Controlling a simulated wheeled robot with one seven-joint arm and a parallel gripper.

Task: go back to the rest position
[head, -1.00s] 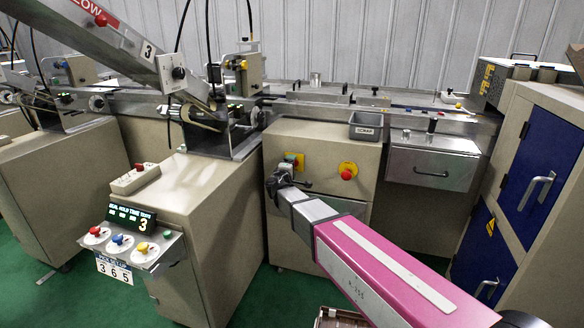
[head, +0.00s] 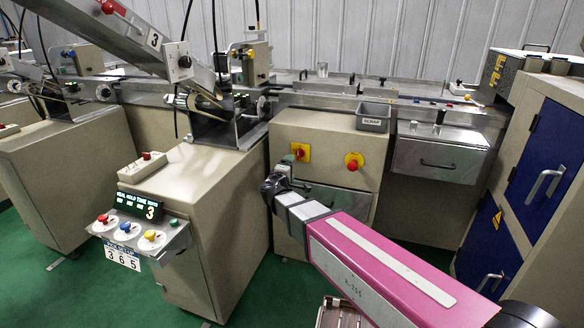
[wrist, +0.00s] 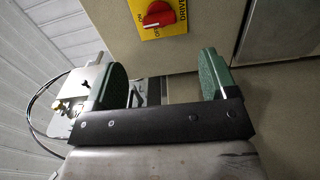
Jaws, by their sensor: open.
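My gripper (wrist: 163,78) is open, its two green finger pads apart with nothing held between them. In the head view my gripper (head: 287,160) is at the end of my pink arm, in front of the beige machine cabinet (head: 340,150). A red rotary switch on a yellow plate (wrist: 158,14) shows just beyond the fingers in the wrist view, and also in the head view (head: 300,152). The fingers look clear of it. My arm hides part of the cabinet's lower front.
A grey scrap bin (head: 373,117) and a metal drawer (head: 437,155) stand further right. A control panel (head: 140,236) juts out at left. A blue-doored cabinet (head: 540,150) bounds the right. Green floor (head: 85,270) is open in front.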

